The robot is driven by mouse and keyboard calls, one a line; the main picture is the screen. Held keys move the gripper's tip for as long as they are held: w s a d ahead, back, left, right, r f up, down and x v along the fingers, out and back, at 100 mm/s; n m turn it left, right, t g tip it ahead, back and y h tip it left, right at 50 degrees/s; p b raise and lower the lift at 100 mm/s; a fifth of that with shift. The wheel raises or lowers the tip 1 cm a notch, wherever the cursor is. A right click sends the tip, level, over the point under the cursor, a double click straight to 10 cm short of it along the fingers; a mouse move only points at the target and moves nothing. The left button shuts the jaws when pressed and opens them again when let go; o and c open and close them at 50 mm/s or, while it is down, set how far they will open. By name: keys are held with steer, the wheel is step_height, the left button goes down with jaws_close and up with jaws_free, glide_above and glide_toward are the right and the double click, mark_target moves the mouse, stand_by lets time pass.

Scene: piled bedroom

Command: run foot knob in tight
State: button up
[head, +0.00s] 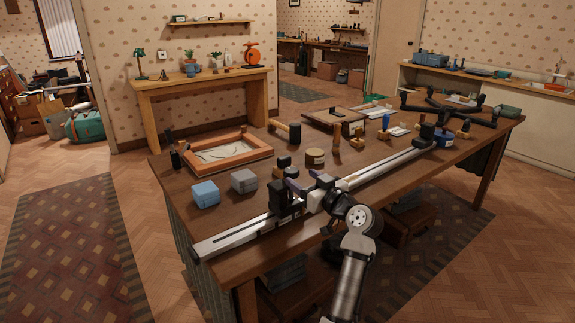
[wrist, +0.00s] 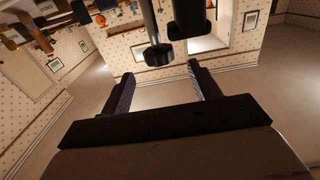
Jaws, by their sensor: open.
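In the wrist view, a black knob (wrist: 158,55) on the end of a grey metal rod (wrist: 149,20) shows just beyond my fingertips; it looks like the foot knob. My gripper (wrist: 160,72) is open, with one finger on each side below the knob and a gap between them. The knob appears untouched. In the head view, my gripper (head: 299,190) is over the near part of a long pale rail (head: 235,236) on the table, beside a black block (head: 280,200) mounted on the rail. The knob cannot be made out there.
A second black block (head: 425,135) stands at the rail's far end.

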mark_target(288, 168)
steer(key=p+x, duration=0.1)
steer(key=x, duration=0.7)
steer(key=shift+a+p, duration=0.1)
steer(key=shift+p, duration=0.2)
steer(key=shift+c, duration=0.2)
steer(key=c, duration=0.9)
